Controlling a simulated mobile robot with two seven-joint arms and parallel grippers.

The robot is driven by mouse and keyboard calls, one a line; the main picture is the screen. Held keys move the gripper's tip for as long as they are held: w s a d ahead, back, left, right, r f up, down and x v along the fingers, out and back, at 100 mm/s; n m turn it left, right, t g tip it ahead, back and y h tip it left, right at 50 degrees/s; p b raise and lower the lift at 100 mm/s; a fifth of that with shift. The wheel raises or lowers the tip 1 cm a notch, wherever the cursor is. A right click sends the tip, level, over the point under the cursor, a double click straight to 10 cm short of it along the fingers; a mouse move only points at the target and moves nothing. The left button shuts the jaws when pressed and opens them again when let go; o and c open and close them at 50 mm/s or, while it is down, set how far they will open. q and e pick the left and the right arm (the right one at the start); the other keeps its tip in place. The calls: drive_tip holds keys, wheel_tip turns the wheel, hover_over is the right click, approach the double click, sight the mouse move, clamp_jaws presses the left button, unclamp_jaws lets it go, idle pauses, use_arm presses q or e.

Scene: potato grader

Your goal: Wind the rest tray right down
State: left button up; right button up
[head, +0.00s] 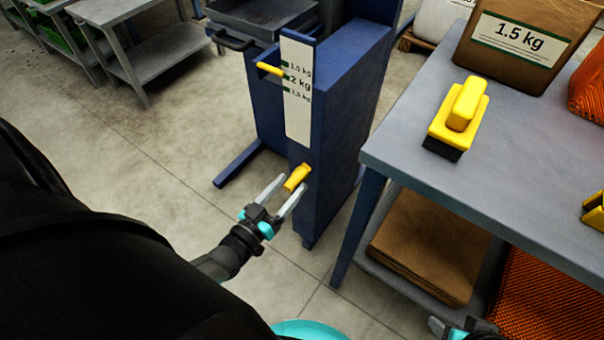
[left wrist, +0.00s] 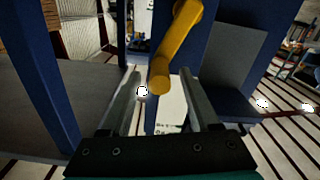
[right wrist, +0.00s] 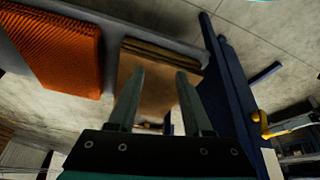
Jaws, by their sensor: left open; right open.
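The rest tray (head: 262,14) is a dark grey tray at the top of a blue column stand (head: 345,90). A white scale plate (head: 298,115) on the stand carries weight marks, one reading 2 kg. A yellow pointer (head: 269,69) sits beside its upper marks. A yellow crank handle (head: 297,177) sticks out low on the stand. My left gripper (head: 292,185) is open at the handle, its fingers either side of it. The left wrist view shows the handle (left wrist: 164,72) between the spread fingers. My right gripper (right wrist: 158,80) is open and empty; the head view shows only part of it.
A grey table (head: 400,140) stands right of the column, bearing a yellow-handled tool (head: 460,115) and a brown 1.5 kg bag (head: 525,45). Brown sacks (head: 430,240) lie on its lower shelf, beside orange mesh (head: 545,300). Floor left of the stand is clear. Grey benches (head: 160,45) stand behind.

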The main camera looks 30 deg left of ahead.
sight(305, 171)
use_arm(q)
drive_tip(key=w+b, duration=0.1)
drive_tip(key=w, duration=0.2)
drive_tip(key=shift+w+d, duration=0.15)
drive_tip(key=shift+w, duration=0.45)
drive_tip(key=shift+w+d, duration=0.1)
drive_tip(key=shift+w, duration=0.65)
use_arm(e)
drive_tip(key=shift+w+a+r+t+y, duration=0.25)
drive_tip(key=shift+w+a+r+t, duration=0.05)
drive_tip(key=shift+w+a+t, duration=0.25)
drive_tip(key=shift+w+a+r+t+y, duration=0.25)
drive_tip(key=shift+w+a+t, duration=0.2)
drive_tip(key=shift+a, duration=0.05)
use_arm(q)
drive_tip(key=shift+c, duration=0.2)
drive_tip(key=c, duration=0.9)
clamp_jaws()
drive_tip(key=shift+d, duration=0.2)
